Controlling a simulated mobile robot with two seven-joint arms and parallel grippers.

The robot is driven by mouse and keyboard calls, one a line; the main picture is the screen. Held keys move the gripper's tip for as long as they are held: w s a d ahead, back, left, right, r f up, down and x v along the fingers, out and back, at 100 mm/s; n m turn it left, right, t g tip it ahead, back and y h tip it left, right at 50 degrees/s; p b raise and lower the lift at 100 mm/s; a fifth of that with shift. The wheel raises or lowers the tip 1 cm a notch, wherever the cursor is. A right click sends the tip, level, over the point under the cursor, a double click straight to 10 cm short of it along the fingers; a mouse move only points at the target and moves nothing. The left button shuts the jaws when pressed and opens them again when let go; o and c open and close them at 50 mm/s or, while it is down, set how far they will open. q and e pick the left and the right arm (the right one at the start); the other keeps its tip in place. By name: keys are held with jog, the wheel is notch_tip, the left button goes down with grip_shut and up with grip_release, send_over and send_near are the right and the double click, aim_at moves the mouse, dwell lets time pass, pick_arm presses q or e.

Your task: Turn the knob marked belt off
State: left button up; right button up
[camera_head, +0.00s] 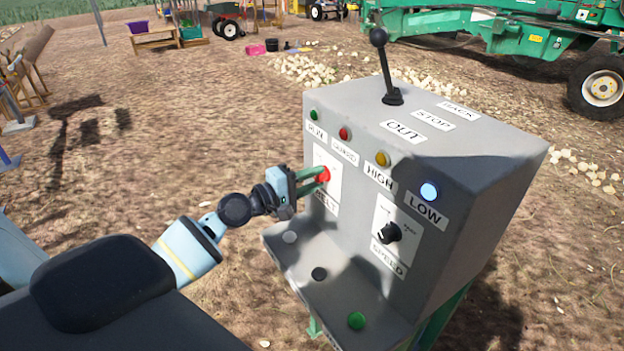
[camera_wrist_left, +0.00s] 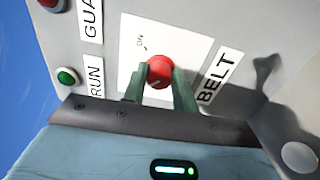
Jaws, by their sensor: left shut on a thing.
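The red belt knob (camera_head: 324,175) is on the front of the grey control box (camera_head: 345,110), on a white plate above the label BELT. In the left wrist view the red knob (camera_wrist_left: 160,72) sits between the two green fingers of my left gripper (camera_wrist_left: 160,88), next to the labels BELT and ON. My left gripper (camera_head: 314,180) is shut on the knob from the left. The knob's pointer and exact setting are hidden. My right gripper is not in view.
The black speed knob (camera_head: 389,233) is right of the belt knob. A black lever (camera_head: 384,65) stands on top. Buttons, including a green one (camera_head: 356,320), line the lower ledge. Indicator lamps run above; the blue one (camera_head: 429,191) glows. Open soil lies left.

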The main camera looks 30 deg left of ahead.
pick_arm(q)
jog(key=o, duration=1)
jog(key=shift+s+a+f, duration=0.15)
jog(key=shift+s+a, duration=0.1)
jog(key=shift+s, duration=0.35)
jog(key=b+v, duration=0.1)
jog(key=v, duration=0.5)
jog(key=shift+s+a+b, duration=0.1)
jog(key=shift+s+b, duration=0.2)
jog(key=shift+b, duration=0.1)
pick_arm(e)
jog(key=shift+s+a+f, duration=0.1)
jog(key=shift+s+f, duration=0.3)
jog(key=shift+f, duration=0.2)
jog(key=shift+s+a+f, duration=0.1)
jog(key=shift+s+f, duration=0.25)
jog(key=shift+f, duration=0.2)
